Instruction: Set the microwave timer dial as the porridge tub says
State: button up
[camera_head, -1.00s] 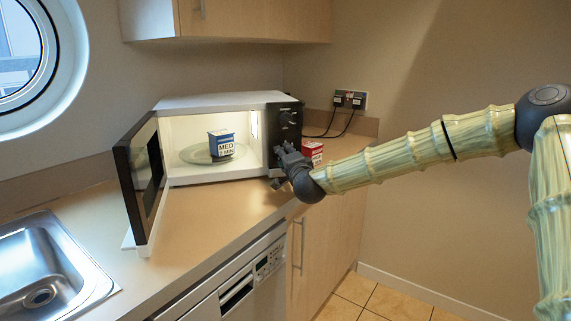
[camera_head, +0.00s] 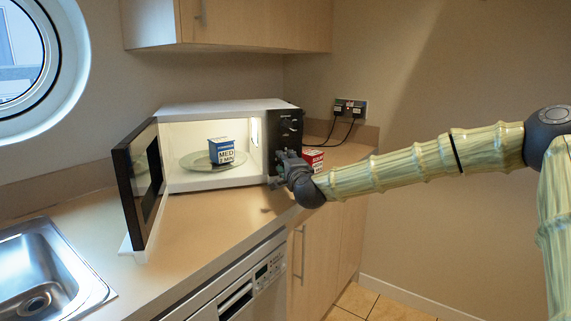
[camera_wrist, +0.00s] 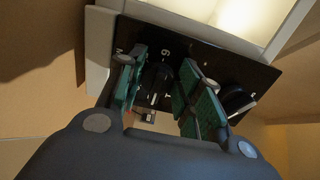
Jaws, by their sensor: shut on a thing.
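The porridge tub (camera_head: 221,152), blue and white, stands on the glass plate (camera_head: 199,161) inside the open, lit microwave (camera_head: 215,107). Its label reads MED over a line in MIN; the digit is too small to be sure of. My gripper (camera_head: 279,167) is at the lower part of the black control panel (camera_head: 289,123). In the wrist view, its green-padded fingers stand either side of a dark dial (camera_wrist: 154,82) with a pale mark, and are shut on it. Small white figures show around it, hard to read. A second dial (camera_wrist: 236,99) is outside the fingers, to the right.
The microwave door (camera_head: 140,187) hangs open to the left over the counter. A red and white box (camera_head: 314,158) stands right of the microwave, partly behind my gripper. Plugged cables run to a wall socket (camera_head: 350,107). A sink (camera_head: 45,265) is at lower left.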

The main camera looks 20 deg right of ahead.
jog(key=o, duration=0.9)
jog(key=shift+d, duration=0.15)
jog(key=s, duration=1.2)
jog(key=shift+f, duration=0.1)
